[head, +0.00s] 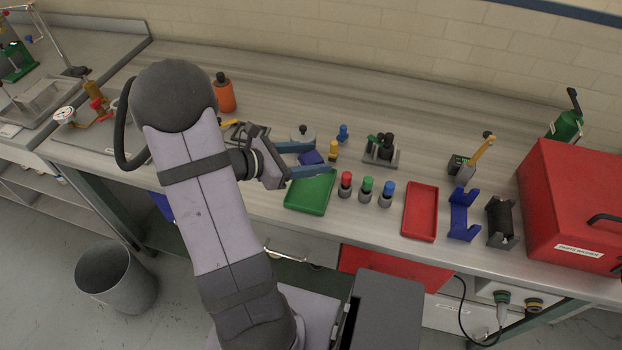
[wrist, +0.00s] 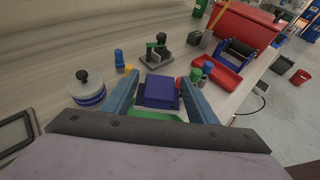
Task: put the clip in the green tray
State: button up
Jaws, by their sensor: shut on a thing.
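The clip, a dark blue block (head: 311,157), is between the two blue fingers of my gripper (head: 318,160). In the wrist view the clip (wrist: 160,90) fills the space between the fingers of my gripper (wrist: 160,82), which is shut on it. The green tray (head: 308,196) lies on the bench just in front of and below the clip in the head view. Part of the green tray (wrist: 172,115) shows under the clip in the wrist view. One finger covers the tray's far edge in the head view. I cannot tell the clip's exact height above it.
Red, green and blue capped bottles (head: 366,190) stand right of the green tray. A red tray (head: 420,212), a blue bracket (head: 462,218) and a red box (head: 573,200) are farther right. A lidded round pot (wrist: 86,92) and small yellow and blue bottles (head: 343,133) stand behind.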

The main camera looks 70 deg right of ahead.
jog(key=shift+f+p, duration=0.5)
jog(key=shift+f, duration=3.2)
jog(key=shift+f+b, duration=0.5)
jog(key=shift+f, duration=0.05)
jog(key=shift+f, duration=0.1)
jog(key=o, duration=1.2)
